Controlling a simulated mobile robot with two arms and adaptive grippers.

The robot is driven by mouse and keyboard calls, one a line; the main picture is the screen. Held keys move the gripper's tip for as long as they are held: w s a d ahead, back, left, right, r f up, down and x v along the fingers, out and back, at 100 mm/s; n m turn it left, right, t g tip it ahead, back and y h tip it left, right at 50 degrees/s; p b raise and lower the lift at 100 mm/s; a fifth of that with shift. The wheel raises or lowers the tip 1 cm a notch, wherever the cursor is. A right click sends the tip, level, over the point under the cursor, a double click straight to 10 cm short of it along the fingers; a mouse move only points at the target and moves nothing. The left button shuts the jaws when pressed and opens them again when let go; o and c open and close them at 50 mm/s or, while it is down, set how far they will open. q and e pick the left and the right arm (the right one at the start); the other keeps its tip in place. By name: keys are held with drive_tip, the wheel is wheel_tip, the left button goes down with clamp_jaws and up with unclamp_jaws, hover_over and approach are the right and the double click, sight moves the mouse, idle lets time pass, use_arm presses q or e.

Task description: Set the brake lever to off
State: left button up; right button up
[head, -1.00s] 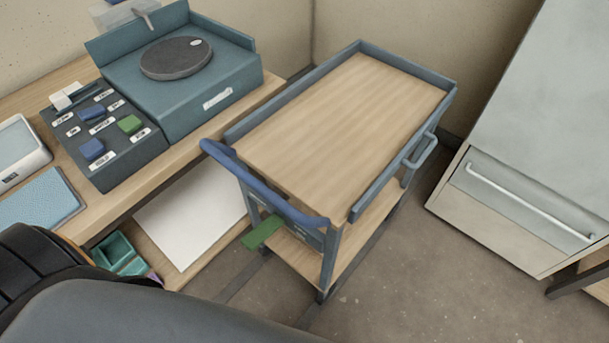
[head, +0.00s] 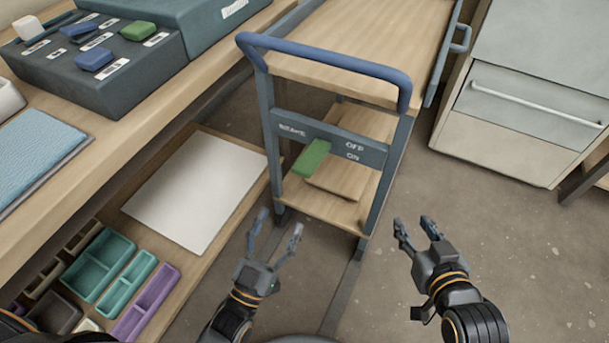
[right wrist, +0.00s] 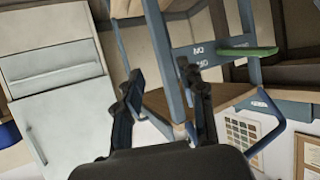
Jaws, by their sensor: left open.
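The green brake lever (head: 312,158) sticks out from the blue-grey panel (head: 290,118) on the cart's near end. White BRAKE, OFF and ON labels are on this panel, with OFF above ON. In the right wrist view, upside down, the lever (right wrist: 247,51) looks roughly level with the ON label; its exact setting is hard to tell. My left gripper (head: 277,222) is open and empty, below and in front of the lever, apart from it. My right gripper (head: 416,228) is open and empty, right of the cart's near leg; its spread fingers show in the right wrist view (right wrist: 163,95).
The cart's blue push handle (head: 325,62) arches above the panel. A workbench (head: 140,128) runs along the left, with a white sheet (head: 197,192) and coloured trays (head: 110,265) on its lower shelf. A cabinet (head: 530,100) stands at right. Floor between cart and cabinet is clear.

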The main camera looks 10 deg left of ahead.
sight(304, 169)
use_arm(q)
drive_tip(key=b+x, duration=0.1)
drive_tip(key=x, duration=1.1)
drive_tip(key=shift+w+d+r, duration=0.15)
drive_tip(key=shift+w+r, duration=0.05)
drive_tip(key=shift+w, duration=0.35)
use_arm(e)
wheel_tip(304, 169, up, 6)
drive_tip(key=w+a+t+y, duration=0.1)
drive_tip(key=w+t, duration=0.1)
drive_tip(key=t, duration=0.1)
drive_tip(key=shift+w+a+t, duration=0.2)
drive_tip(key=shift+a+t, duration=0.1)
drive_tip(key=shift+t, duration=0.1)
use_arm(q)
clamp_jaws()
